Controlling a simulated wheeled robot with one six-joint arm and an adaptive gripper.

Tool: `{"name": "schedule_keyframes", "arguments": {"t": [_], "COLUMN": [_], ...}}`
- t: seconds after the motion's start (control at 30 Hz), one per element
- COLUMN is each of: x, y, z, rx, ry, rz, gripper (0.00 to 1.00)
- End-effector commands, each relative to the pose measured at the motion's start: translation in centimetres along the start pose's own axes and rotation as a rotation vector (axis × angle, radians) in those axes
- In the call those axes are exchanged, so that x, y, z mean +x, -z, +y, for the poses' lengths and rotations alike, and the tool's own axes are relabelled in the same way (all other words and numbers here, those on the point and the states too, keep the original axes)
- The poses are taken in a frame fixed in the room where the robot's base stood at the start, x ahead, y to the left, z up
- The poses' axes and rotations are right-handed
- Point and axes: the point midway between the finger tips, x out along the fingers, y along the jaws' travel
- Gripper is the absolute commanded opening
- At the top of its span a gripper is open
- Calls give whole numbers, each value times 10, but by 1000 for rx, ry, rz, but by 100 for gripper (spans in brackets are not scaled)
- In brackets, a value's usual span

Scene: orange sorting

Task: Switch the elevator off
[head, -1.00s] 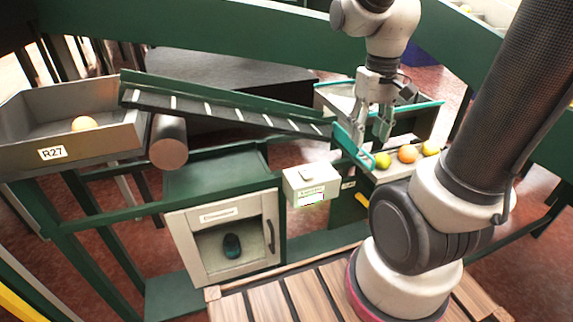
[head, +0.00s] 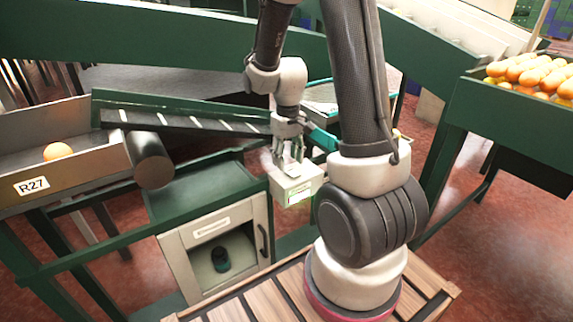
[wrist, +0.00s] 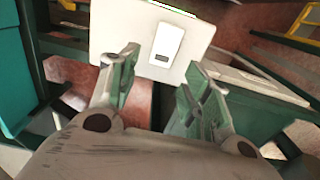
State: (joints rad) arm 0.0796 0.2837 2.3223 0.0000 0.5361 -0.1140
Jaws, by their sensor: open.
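The white switch box (head: 297,190) stands at the lower end of the cleated incline, the elevator (head: 180,122). In the wrist view the box (wrist: 112,35) fills the top middle, with a white rocker switch (wrist: 168,42) on its face. My gripper (head: 288,158) is just above the box in the head view and hides part of its top. In the wrist view my gripper (wrist: 161,62) has its two fingers apart with nothing between them, the rocker just beyond the gap. I cannot tell whether a finger touches the box.
A grey bin marked R27 (head: 75,178) holds one orange (head: 57,151) at left. A cabinet (head: 215,245) with a dark object inside stands below the elevator. A green bin of oranges (head: 530,75) is at right.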

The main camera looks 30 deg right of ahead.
Motion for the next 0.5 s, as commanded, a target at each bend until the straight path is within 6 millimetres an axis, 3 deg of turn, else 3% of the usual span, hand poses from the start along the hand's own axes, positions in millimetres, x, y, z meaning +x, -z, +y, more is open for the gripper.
{"name": "schedule_keyframes", "arguments": {"t": [0.2, 0.5], "x": [24, 27], "y": [0, 0], "z": [0, 0], "rx": [0, 0], "ry": [0, 0], "rz": [-1, 0], "gripper": [48, 48]}}
